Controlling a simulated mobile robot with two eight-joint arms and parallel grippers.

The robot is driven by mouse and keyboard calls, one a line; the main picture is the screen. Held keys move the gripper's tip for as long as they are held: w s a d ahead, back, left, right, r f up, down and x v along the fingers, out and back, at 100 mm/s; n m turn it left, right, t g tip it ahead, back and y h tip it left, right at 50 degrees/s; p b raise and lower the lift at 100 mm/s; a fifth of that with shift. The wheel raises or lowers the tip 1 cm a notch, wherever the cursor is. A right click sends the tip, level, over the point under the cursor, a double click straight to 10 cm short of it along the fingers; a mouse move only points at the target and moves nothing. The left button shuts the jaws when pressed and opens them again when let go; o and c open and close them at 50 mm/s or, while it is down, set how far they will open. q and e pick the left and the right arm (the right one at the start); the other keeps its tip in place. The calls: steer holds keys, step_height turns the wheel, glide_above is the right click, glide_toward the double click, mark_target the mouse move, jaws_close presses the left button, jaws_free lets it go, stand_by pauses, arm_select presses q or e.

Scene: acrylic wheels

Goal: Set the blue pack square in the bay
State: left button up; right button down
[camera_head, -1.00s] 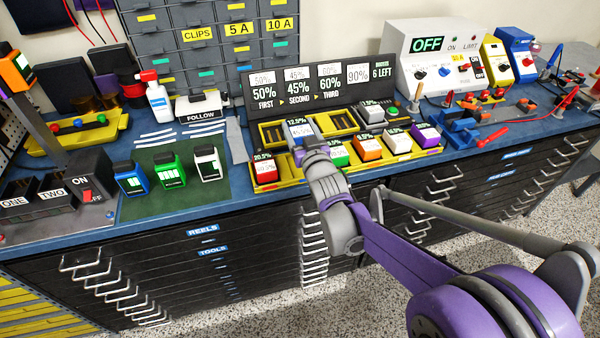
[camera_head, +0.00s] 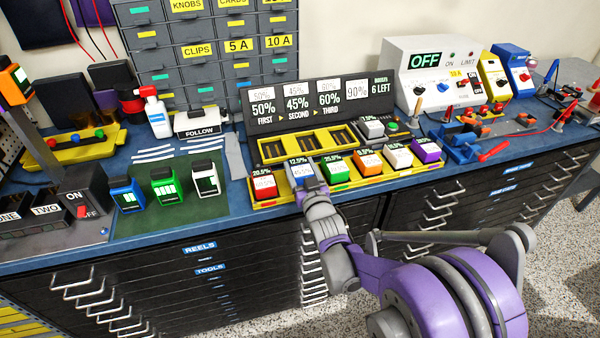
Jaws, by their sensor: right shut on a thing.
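The blue pack (camera_head: 300,173), with a white label face, is in the front row of the yellow rack (camera_head: 262,199). It is between a red pack (camera_head: 264,186) and a green pack (camera_head: 336,168). My right gripper (camera_head: 306,186) is shut on it from the front, and the grey wrist covers its lower part. The pack looks roughly level with its neighbours; I cannot tell whether it is fully seated or exactly square. Behind it, the rear yellow tray (camera_head: 270,151) shows empty dark bays under the 50%, 45% and 60% signs. My left gripper is not in view.
Orange (camera_head: 368,160), white (camera_head: 398,154) and purple (camera_head: 427,150) packs fill the row to the right. Another blue pack (camera_head: 126,194) stands on the green mat (camera_head: 205,222) at left.

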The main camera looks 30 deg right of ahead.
steer(key=shift+f, duration=0.6)
steer(key=shift+f, duration=0.2)
jaws_free()
